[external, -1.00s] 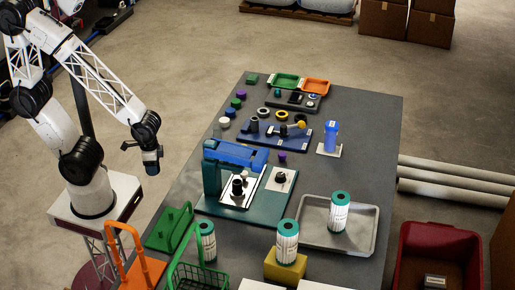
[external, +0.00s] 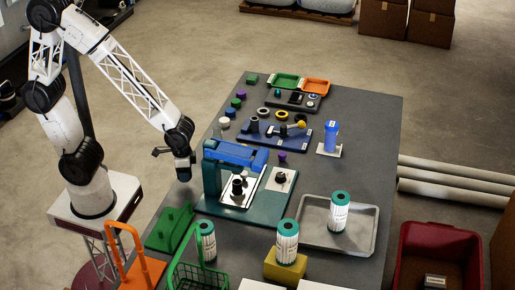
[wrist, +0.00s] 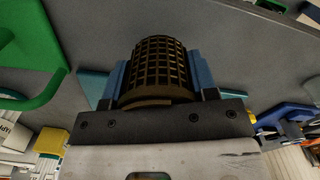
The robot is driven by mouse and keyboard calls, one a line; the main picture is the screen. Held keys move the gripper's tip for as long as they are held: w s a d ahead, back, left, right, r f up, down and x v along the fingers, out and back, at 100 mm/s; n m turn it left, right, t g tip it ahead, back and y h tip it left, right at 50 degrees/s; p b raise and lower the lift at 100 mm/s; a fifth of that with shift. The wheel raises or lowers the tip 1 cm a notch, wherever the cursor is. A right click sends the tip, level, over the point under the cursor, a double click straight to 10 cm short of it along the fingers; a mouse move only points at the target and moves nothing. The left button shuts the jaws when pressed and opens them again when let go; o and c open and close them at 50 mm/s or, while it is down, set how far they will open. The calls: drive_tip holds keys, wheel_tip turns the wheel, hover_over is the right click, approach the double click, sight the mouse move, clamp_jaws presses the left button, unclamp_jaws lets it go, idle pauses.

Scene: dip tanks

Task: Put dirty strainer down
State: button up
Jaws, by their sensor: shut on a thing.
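My gripper (external: 184,172) hangs at the left edge of the table, just left of the teal fixture. In the wrist view my gripper (wrist: 160,82) has its two blue fingers on either side of a dark brown, grid-patterned round strainer (wrist: 160,65) and is shut on it. The strainer is held above the grey surface. Its lower part is hidden behind the gripper body. In the external view the strainer cannot be made out clearly.
The teal fixture (external: 212,190) with a blue arm stands close to my gripper. A green stand (external: 160,238), green basket (external: 185,280) and orange stand (external: 150,272) are at the front left. White cartridges (external: 288,245) stand nearby. A grey tray (external: 363,238) is at the right.

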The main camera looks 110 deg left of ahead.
drive_tip(key=shift+w+a+f, duration=0.1)
drive_tip(key=shift+w+a, duration=0.05)
drive_tip(key=shift+w, duration=0.8)
drive_tip(key=shift+f, duration=0.1)
drive_tip(key=shift+f, duration=1.65)
drive_tip(key=shift+f, duration=0.15)
drive_tip(key=o, duration=0.9)
drive_tip(key=shift+o, duration=0.2)
wheel_tip(320, 180, up, 12)
drive_tip(key=shift+r, duration=0.2)
